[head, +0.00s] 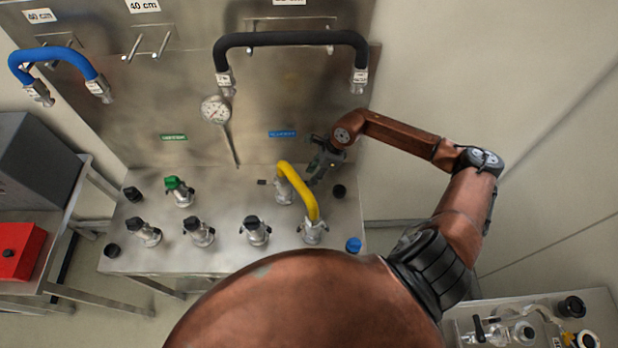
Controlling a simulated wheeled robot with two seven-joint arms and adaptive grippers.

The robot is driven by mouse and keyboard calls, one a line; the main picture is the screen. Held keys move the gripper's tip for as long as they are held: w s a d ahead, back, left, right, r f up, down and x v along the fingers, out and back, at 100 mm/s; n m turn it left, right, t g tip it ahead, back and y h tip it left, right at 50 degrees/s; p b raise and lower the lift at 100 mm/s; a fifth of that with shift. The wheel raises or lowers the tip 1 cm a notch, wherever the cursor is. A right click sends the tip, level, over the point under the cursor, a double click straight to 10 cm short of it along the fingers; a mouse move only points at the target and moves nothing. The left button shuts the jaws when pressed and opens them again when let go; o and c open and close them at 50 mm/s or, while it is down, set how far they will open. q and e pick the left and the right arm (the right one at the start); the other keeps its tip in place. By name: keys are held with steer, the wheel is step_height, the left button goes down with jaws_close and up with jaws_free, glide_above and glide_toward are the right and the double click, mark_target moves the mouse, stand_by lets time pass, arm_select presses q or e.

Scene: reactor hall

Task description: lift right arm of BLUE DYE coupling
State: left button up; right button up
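A blue label (282,133), its text too small to read for certain, is on the back panel. Below it a metal coupling (284,190) stands at the rear of the steel bench, with the far end of a yellow hose (300,184) on it. A small dark lever (263,182) sticks out on its left. Its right arm is hard to make out beside my gripper. My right gripper (316,178) points down just right of this coupling; contact and finger opening cannot be told. My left gripper is not in view.
The hose's near end sits on another coupling (313,232). Several black-capped couplings and a green-capped one (179,191) stand to the left. A black cap (339,191) and a blue cap (353,244) lie at the right. A gauge (215,109) and a black hose (290,40) are behind.

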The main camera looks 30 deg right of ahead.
mark_target(306, 182)
steer(key=shift+x, duration=1.7)
steer(key=shift+c, duration=0.7)
jaws_close()
